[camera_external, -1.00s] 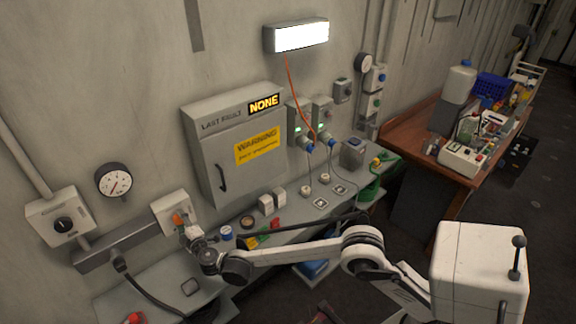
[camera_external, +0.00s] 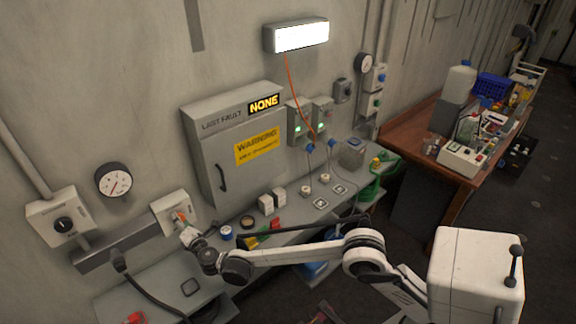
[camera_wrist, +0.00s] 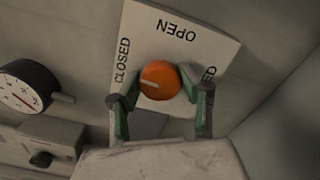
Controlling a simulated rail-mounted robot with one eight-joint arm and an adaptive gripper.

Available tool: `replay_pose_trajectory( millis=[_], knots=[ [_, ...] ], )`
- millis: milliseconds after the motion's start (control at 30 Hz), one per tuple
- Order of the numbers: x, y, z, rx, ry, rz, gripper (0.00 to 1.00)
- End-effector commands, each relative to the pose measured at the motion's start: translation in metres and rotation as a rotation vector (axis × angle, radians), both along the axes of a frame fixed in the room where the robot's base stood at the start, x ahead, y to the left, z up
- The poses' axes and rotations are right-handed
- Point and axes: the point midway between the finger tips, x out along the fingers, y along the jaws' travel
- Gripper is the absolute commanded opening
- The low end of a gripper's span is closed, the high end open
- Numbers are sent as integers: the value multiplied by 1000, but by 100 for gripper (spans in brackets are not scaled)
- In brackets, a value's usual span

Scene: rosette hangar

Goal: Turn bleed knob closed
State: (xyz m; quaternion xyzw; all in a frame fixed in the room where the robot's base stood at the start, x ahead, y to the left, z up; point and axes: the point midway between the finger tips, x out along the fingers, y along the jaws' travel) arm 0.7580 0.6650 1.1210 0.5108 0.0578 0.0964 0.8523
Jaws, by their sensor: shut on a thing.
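The bleed knob (camera_wrist: 160,74) is a round orange knob with a pale pointer mark, on a white plate (camera_wrist: 197,45). The plate carries the words OPEN, CLOSED and a partly hidden word ending in ED. The pale mark points left in the wrist view, toward the CLOSED side. My gripper (camera_wrist: 160,97) is shut on the knob, one green-padded finger at each side. In the external view my gripper (camera_external: 182,222) reaches the small plate box (camera_external: 167,206) on the wall; the knob there is mostly hidden by the fingers.
A round gauge (camera_external: 114,180) and a box with a black knob (camera_external: 61,220) are on the wall to the left. A grey cabinet (camera_external: 208,150) stands to the right. A bench (camera_external: 290,215) with small items runs below my arm.

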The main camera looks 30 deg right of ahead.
Motion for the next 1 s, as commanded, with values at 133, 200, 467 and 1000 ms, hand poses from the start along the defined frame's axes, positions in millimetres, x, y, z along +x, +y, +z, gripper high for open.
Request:
replay_pose_trajectory(
  millis=[133, 200, 467, 1000],
  knots=[
    [0, 0, 0, -58, -13, 0, 12],
    [0, 0, 0, -78, -18, 0, 12],
    [0, 0, 0, -111, -25, 0, 12],
    [0, 0, 0, -111, -25, 0, 58]
  ],
)
